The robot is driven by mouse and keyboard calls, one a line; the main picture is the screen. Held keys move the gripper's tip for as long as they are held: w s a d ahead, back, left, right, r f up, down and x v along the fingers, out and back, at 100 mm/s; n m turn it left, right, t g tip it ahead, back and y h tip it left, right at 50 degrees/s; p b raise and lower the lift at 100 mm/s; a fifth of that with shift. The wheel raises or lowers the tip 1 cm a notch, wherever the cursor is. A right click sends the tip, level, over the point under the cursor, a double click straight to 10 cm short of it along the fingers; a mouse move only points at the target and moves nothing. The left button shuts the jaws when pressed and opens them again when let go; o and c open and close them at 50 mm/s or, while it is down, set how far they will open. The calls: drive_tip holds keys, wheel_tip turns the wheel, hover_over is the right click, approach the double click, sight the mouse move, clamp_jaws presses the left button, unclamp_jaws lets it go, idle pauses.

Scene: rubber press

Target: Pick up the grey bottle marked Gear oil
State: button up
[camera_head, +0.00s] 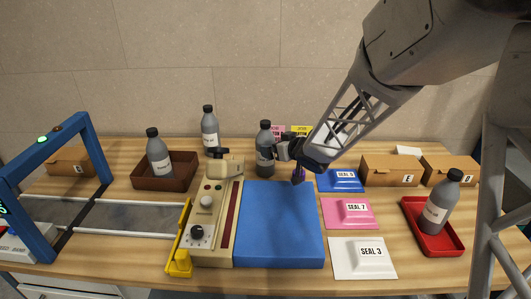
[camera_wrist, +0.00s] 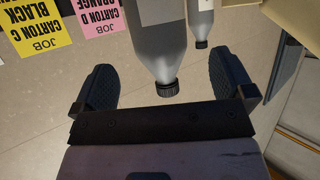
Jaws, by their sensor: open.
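Several grey bottles with black caps are in view, and I cannot read their labels. One bottle (camera_head: 265,158) stands at the back middle, its label turned away in the head view. My gripper (camera_head: 279,149) is level with its upper part, beside it on the right. In the wrist view, this bottle (camera_wrist: 157,45) appears upside down, its cap between the open fingers of my gripper (camera_wrist: 167,85), with gaps on both sides. Other grey bottles are a back one (camera_head: 210,132), one (camera_head: 158,157) in a brown tray (camera_head: 146,184) and one (camera_head: 437,205) in a red tray (camera_head: 447,245).
A beige control box (camera_head: 206,228) and blue mat (camera_head: 280,235) lie in front of the bottle. Blue, pink and white seal packets (camera_head: 348,213) lie right of the mat. Cardboard boxes (camera_head: 390,172) stand at the back right. Job cards (camera_wrist: 37,32) are behind the bottle.

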sight(265, 142)
drive_tip(key=shift+x, duration=1.35)
drive_tip(key=shift+x, duration=2.55)
drive_tip(key=shift+w+r, duration=0.1)
drive_tip(key=shift+c, duration=0.5)
drive_tip(key=c, duration=1.3)
drive_tip(key=shift+r, duration=0.15)
